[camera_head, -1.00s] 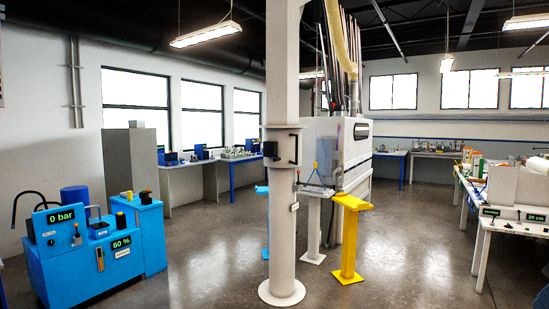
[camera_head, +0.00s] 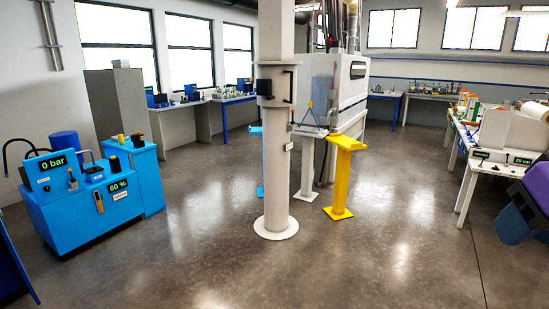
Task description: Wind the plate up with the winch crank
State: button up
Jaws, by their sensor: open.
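A white column (camera_head: 276,180) with a round foot stands in the middle of the room. A grey housing on it carries a dark block (camera_head: 265,87) on its left and a black handle-like bar (camera_head: 293,87) on its right. I cannot tell whether either is the winch crank. Behind the column a small flat plate-like piece (camera_head: 309,131) hangs level from blue lines, near a white stand; I cannot tell for sure that it is the plate. My gripper is not in view. A purple and dark blue part, likely of my arm, shows at the right edge.
A yellow stand (camera_head: 342,178) is right of the column, a blue stand (camera_head: 256,160) behind its left. A blue machine (camera_head: 85,205) reading "0 bar" and "60 %" stands left. A white bench (camera_head: 487,168) stands right. The floor (camera_head: 350,265) before the column is clear.

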aim_at(271, 97)
jog(key=i+j+u, duration=0.1)
jog(key=i+u, duration=0.25)
jog(key=i, duration=1.65)
jog(key=i+j+z, duration=0.15)
jog(key=i+z, duration=0.25)
jog(key=i, duration=0.3)
jog(key=i+j+z, duration=0.4)
jog(key=i, duration=0.3)
jog(key=i+j+z, duration=0.35)
jog(key=i+j, duration=0.2)
jog(key=i, duration=0.05)
